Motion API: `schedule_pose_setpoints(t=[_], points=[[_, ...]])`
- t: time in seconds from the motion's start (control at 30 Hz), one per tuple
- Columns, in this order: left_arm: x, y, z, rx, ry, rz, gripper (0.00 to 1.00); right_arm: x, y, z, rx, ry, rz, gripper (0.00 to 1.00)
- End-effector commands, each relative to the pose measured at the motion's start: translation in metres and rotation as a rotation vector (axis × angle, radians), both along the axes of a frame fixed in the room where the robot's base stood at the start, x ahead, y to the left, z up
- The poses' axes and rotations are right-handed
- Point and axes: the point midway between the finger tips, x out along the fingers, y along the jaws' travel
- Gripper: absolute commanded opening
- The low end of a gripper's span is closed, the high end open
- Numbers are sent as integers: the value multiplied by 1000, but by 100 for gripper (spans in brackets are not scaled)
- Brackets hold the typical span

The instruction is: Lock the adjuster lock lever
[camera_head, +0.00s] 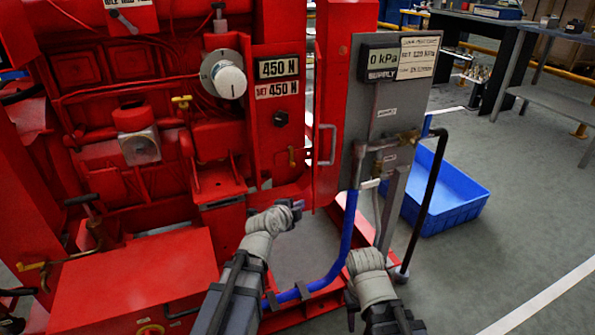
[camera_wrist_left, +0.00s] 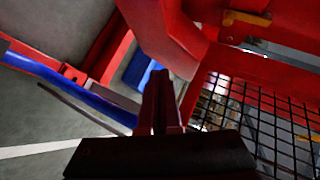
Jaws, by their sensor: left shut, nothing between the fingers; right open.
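A yellow lever, likely the same one, shows at the top of the left wrist view (camera_wrist_left: 246,20). My left gripper (camera_head: 298,205) is below the brass lever in the head view, apart from it. Its fingers (camera_wrist_left: 161,100) are together with nothing between them. My right arm's wrist (camera_head: 368,264) is low at centre right, away from the lever. Its fingers are hidden.
A red door edge with a metal handle (camera_head: 328,145) stands right of the lever. A grey supply panel (camera_head: 385,95) with pipes is beside it. A blue hose (camera_head: 345,240) runs down near my arms. A blue bin (camera_head: 450,195) lies on the floor. Black mesh (camera_wrist_left: 270,125) shows at right in the wrist view.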

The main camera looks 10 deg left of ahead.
Motion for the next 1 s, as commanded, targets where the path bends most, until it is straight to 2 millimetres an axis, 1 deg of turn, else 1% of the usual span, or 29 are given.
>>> schedule_pose_setpoints(t=[0.1, 0.2, 0.4, 0.6, 0.87, 1.0], points=[[12, 11, 21, 134, -132, -15, 0, 0, 0, 0, 0, 0, 0, 50], [19, 20, 36, 237, -217, -12, 0, 0, 0, 0, 0, 0, 0, 50], [25, 34, 53, 374, -311, 6, 0, 0, 0, 0, 0, 0, 0, 50], [27, 38, 58, 414, -335, 12, 0, 0, 0, 0, 0, 0, 0, 50], [27, 37, 58, 415, -334, 12, 0, 0, 0, 0, 0, 0, 0, 50], [30, 37, 57, 414, -334, 11, 0, 0, 0, -1, 0, 0, 0, 50]])
